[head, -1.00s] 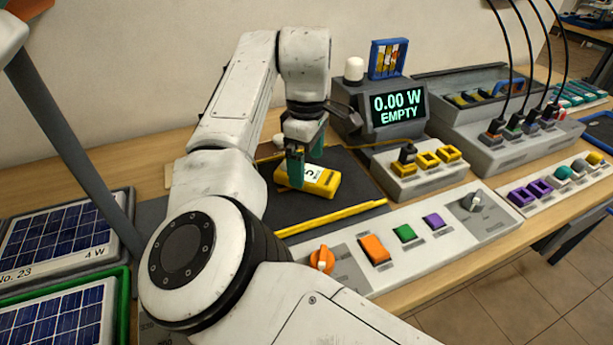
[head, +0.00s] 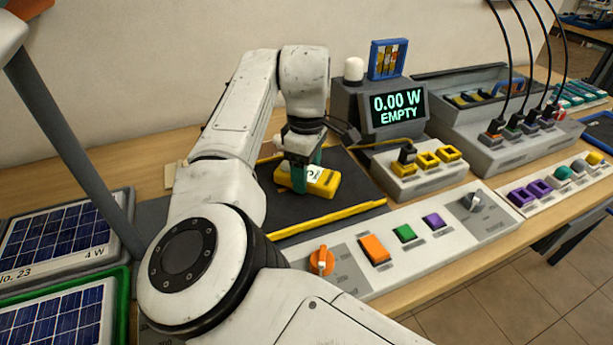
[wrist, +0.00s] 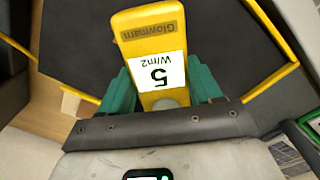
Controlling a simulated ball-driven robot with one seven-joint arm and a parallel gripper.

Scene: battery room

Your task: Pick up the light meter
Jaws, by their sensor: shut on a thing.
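The light meter (head: 322,183) is a yellow block with a white label, on or just above the dark mat (head: 345,205); I cannot tell whether it touches the mat. In the wrist view the light meter (wrist: 151,28) shows "Glowmann" and a label reading "5 W/m2" upside down. My gripper (head: 306,182) points down over it, with its green fingers on both sides of the meter. In the wrist view my gripper (wrist: 163,90) is shut on the meter's near end.
Yellow bars edge the mat. A grey display box (head: 385,115) reads "0.00 W EMPTY" behind it. A white control panel (head: 335,285) with coloured buttons lies in front. Solar panels (head: 60,235) stand at the left. A yellow-socket block (head: 425,178) is to the right.

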